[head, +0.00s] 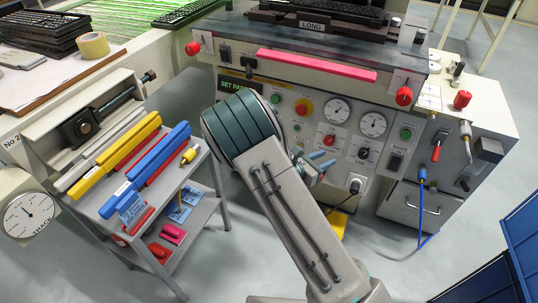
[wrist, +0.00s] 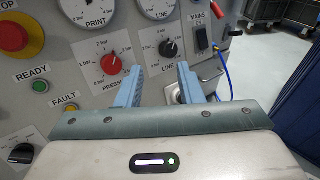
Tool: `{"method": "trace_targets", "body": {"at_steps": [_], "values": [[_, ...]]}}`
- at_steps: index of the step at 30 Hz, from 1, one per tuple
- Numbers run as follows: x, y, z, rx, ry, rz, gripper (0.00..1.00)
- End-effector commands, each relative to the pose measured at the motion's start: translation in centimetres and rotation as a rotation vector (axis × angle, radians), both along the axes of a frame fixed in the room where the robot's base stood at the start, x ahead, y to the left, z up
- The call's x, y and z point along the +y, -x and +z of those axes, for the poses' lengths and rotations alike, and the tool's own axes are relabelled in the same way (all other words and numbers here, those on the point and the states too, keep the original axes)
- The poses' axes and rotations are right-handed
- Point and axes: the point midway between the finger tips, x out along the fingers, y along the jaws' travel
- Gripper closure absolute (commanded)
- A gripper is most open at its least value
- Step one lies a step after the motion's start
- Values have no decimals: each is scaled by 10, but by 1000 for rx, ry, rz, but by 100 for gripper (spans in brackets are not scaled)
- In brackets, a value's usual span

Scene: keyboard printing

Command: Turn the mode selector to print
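My gripper (wrist: 159,78) is open and empty, its two blue fingers apart in front of the machine's control panel. In the head view my gripper (head: 319,165) is low at the panel, partly hidden by my arm. A black rotary knob (wrist: 21,153) sits at the lower left of the wrist view, left of the fingers; it may be the mode selector, but its labels are not readable. A red pressure knob (wrist: 110,64) is just left of the fingers. A black line knob (wrist: 168,48) is above and between them. The fingers do not appear to grip either knob.
A green READY button (wrist: 40,86), an orange FAULT button (wrist: 70,107) and a red emergency button (wrist: 14,36) are on the panel. Gauges sit above. A blue cable (head: 421,215) hangs at right. A shelf cart (head: 205,215) stands left of my arm.

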Motion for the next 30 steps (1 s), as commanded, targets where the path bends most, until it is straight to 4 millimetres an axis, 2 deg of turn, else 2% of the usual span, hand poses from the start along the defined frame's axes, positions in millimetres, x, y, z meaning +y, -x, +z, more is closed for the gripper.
{"method": "trace_targets", "body": {"at_steps": [1,4,9,14,18,22,26,30], "values": [[20,-10,-20,30,84,99,66],[61,-27,-51,80,241,296,66],[128,-39,-102,146,483,595,66],[171,-37,-138,181,632,783,66],[186,-35,-152,194,689,854,66],[188,-44,-155,195,698,865,66],[187,-66,-156,194,697,863,66],[185,-97,-157,193,695,862,66]]}}
